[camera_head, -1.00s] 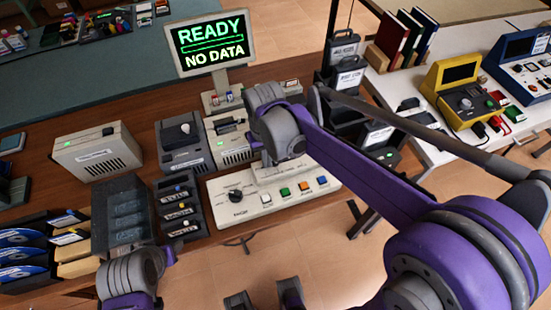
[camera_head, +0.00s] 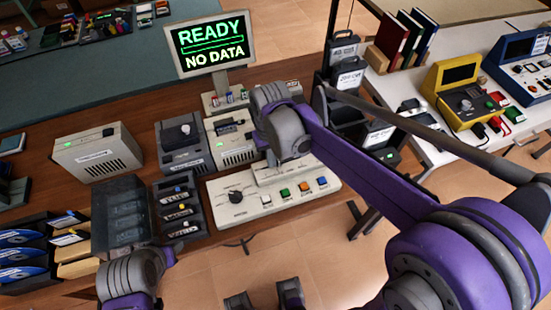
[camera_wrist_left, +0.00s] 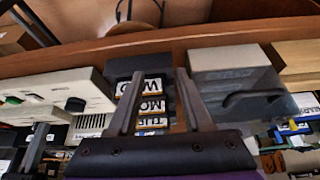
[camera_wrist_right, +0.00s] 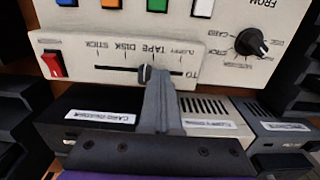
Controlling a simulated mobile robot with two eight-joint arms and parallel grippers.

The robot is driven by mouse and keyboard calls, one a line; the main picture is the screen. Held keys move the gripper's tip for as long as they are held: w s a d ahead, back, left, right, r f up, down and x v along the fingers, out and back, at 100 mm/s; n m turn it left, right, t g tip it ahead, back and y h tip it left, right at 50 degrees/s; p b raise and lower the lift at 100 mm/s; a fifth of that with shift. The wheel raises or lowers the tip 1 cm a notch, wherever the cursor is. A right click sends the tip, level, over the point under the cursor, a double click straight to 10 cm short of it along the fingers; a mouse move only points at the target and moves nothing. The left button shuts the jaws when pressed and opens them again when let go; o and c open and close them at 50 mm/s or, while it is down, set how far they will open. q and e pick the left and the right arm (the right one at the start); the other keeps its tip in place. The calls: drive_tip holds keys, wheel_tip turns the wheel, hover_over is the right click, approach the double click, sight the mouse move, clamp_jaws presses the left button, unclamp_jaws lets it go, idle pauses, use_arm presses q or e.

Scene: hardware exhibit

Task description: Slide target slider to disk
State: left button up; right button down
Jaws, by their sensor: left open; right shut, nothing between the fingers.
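The target slider (camera_wrist_right: 145,73) is a small dark knob in a long slot on the cream selector panel (camera_wrist_right: 60,88), seen upside down in the right wrist view. It stands near the middle of the row of labels, among them TAPE and DISK; its exact mark is hard to tell. My right gripper (camera_wrist_right: 158,76) is shut and empty, its tips close beside the knob's right side there; contact is unclear. In the head view my right wrist hides the slider. My left gripper (camera_wrist_left: 156,76) is open and empty, above a stack of labelled blocks (camera_wrist_left: 152,105).
The control box (camera_head: 285,195) has a dark rotary knob and coloured buttons. A screen (camera_head: 211,45) reading READY, NO DATA stands behind it. Grey and cream drives (camera_head: 183,143) stand to its left. A red switch (camera_wrist_right: 51,65) sits at the panel's end.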

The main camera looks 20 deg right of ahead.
drive_tip(key=shift+d, duration=1.1)
use_arm(q)
drive_tip(key=shift+r, duration=0.15)
use_arm(e)
drive_tip(key=shift+a, duration=0.3)
drive_tip(key=shift+r+p, duration=2.3)
drive_tip(key=shift+r, duration=1.25)
use_arm(q)
drive_tip(key=r, duration=0.1)
drive_tip(key=w+r, duration=0.1)
drive_tip(key=r, duration=0.3)
drive_tip(key=shift+w+r, duration=0.15)
drive_tip(key=shift+w, duration=0.15)
drive_tip(key=shift+s, duration=0.1)
use_arm(e)
drive_tip(key=shift+f, duration=0.1)
